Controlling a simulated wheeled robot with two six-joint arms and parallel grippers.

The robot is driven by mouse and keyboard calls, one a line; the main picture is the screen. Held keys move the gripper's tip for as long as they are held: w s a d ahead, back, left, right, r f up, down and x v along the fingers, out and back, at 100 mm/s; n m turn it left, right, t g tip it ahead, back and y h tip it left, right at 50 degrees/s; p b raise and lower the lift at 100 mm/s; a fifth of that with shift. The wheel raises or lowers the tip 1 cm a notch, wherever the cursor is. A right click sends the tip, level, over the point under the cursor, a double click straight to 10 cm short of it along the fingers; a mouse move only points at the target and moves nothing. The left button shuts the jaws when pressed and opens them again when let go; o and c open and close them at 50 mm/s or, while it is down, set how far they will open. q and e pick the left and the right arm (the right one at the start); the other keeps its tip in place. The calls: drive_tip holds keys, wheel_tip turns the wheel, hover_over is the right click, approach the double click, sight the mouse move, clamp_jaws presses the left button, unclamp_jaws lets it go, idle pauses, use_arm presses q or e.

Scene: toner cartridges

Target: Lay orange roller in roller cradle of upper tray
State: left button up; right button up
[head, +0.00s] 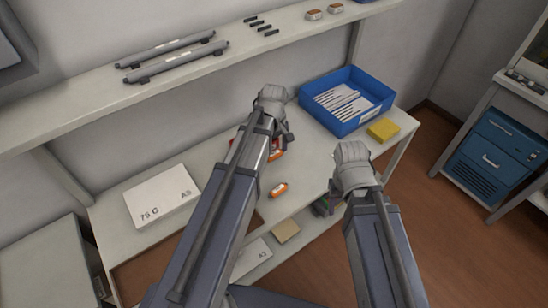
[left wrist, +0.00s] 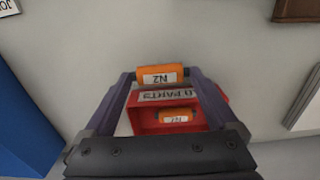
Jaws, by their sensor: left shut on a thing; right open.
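My left gripper (left wrist: 162,78) is shut on an orange roller (left wrist: 157,75) with a white label, held crosswise between the fingertips. A red parts box (left wrist: 140,120) lies beyond the fingers, with a second labelled orange roller (left wrist: 176,116) in it. In the head view my left gripper (head: 283,142) is over the worktop, its arm hiding much of the box. Orange shows by the fingers, and an orange roller (head: 278,190) appears lower down on the worktop. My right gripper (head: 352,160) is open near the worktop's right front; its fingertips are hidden. I cannot make out the upper tray's cradle.
A blue bin (head: 318,107) with white items and a yellow block (head: 383,130) stand at the right. A white box (head: 162,195) lies at the left. The shelf (head: 70,92) above holds grey bars (head: 178,62) and small dark parts.

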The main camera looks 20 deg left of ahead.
sight(274, 153)
use_arm(q)
drive_tip(key=shift+f+b, duration=0.45)
drive_tip(key=shift+f, duration=0.5)
use_arm(e)
drive_tip(key=shift+f, duration=0.95)
use_arm(q)
drive_tip(key=shift+f, duration=0.15)
drive_tip(key=o, duration=1)
use_arm(e)
drive_tip(key=shift+f, duration=0.15)
use_arm(q)
wheel_tip(274, 153, up, 12)
drive_tip(key=p, duration=1.2)
drive_tip(key=shift+r, duration=0.2)
use_arm(e)
wheel_tip(274, 153, up, 12)
drive_tip(key=shift+r, duration=0.2)
